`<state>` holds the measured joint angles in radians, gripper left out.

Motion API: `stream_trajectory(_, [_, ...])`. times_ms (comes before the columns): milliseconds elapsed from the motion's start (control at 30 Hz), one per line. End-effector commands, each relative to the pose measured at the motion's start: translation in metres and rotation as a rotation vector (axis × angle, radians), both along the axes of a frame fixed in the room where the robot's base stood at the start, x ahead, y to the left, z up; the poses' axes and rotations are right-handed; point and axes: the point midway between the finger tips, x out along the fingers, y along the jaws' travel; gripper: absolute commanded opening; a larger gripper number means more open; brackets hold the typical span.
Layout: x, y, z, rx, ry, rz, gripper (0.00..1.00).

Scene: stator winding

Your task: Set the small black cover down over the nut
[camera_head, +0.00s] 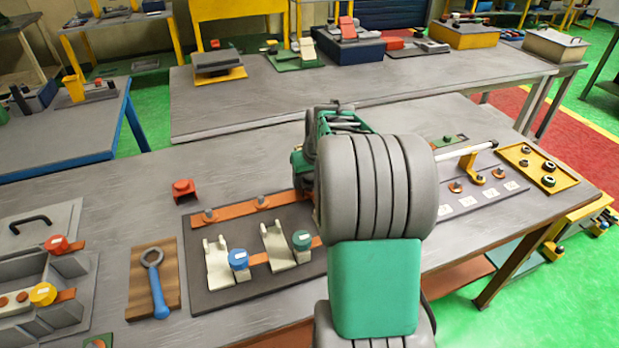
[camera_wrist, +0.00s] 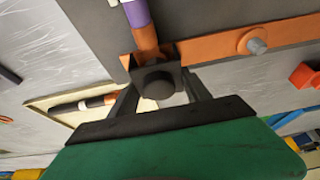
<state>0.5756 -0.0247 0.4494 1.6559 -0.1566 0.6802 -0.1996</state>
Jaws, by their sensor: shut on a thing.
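In the wrist view, my gripper (camera_wrist: 158,92) is shut on the small black cover (camera_wrist: 158,80), a short dark cylinder between its two fingers. The cover is over the end of an orange lug (camera_wrist: 146,40) with a purple band, close to the orange strip. Any nut under the cover is hidden, and I cannot tell whether the cover touches the lug or strip. Another grey nut (camera_wrist: 257,45) stands bare on the orange strip (camera_wrist: 215,48) to the right. In the head view, my arm hides the gripper and cover.
In the head view, the dark board (camera_head: 215,293) bears cream brackets (camera_head: 217,264) and blue and green capped posts. A wrench (camera_head: 155,285) lies left. A yellow tray (camera_head: 515,158) with dark round parts is right. A red block (camera_head: 184,190) stands behind the board.

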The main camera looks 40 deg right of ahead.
Motion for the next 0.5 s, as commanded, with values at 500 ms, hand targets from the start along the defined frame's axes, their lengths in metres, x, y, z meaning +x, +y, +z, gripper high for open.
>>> stream_trajectory(500, [0.0001,0.0,-0.0061,0.0,0.0,0.0,0.57])
